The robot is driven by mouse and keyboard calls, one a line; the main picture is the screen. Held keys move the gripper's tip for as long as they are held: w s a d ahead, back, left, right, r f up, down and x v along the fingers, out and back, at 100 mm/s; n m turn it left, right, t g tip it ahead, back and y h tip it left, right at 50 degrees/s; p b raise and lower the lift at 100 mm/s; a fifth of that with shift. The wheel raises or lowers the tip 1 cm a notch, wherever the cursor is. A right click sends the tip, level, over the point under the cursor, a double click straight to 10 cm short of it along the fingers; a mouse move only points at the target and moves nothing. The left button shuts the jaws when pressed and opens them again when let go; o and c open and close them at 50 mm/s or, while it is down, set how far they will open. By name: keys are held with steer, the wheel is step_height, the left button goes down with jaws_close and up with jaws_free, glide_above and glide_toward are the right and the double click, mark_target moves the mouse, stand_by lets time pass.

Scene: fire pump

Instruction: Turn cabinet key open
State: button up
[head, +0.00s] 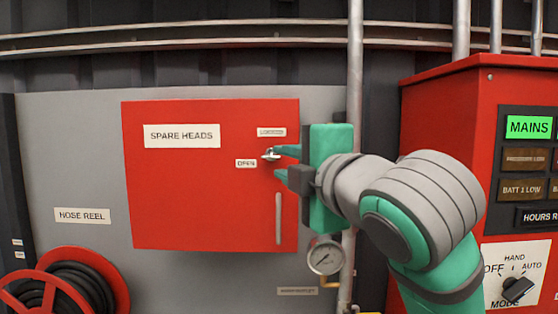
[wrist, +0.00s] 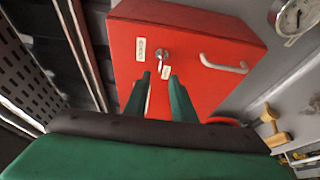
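The red cabinet (head: 200,190) labelled SPARE HEADS hangs on the grey panel; it also shows in the wrist view (wrist: 190,30). Its small metal key (head: 269,154) sits in a lock near the right edge, between the LOCKED label (head: 271,132) and the OPEN label (head: 246,163). In the wrist view the key (wrist: 162,55) lies just beyond my fingertips. My gripper (head: 277,161) reaches in from the right, its green fingers apart and nothing gripped between them. In the head view the upper fingertip overlaps the key's right end; I cannot tell whether they touch.
A grey bar handle (head: 278,218) is below the key. A vertical pipe (head: 355,80) and a pressure gauge (head: 326,256) stand right of the cabinet. A red control box (head: 440,110) is at the right, behind my arm. A hose reel (head: 70,285) is lower left.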

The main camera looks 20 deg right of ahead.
steer(key=shift+s+d, duration=0.2)
steer(key=shift+s, duration=1.35)
steer(key=shift+a, duration=0.1)
